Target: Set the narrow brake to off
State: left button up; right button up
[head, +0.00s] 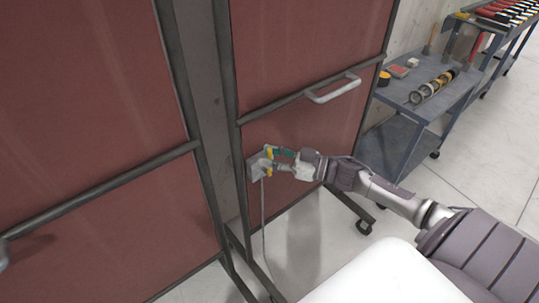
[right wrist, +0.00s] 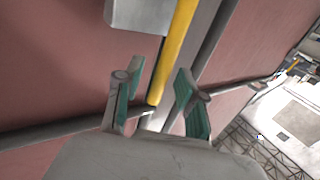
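A small grey box (head: 258,168) with a yellow lever (head: 269,153) sits low on the right red panel, with a cable hanging below it. I cannot tell for sure that this is the narrow brake. My right gripper (head: 277,161) is at the lever, coming from the right. In the right wrist view the gripper (right wrist: 160,98) is open, its green-padded fingers apart. The yellow lever (right wrist: 172,52) reaches down to the gap between them, beside the grey box (right wrist: 140,14). Contact with the lever cannot be told. My left gripper is not in view.
Two large red panels (head: 90,80) in dark frames stand side by side. The right one has a pale handle (head: 333,88). A blue-grey cart (head: 400,95) with tools stands at the back right. Open floor (head: 480,165) lies to the right.

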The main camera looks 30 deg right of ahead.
jog(key=shift+w+a, duration=0.15)
grip_shut()
dwell(0.4)
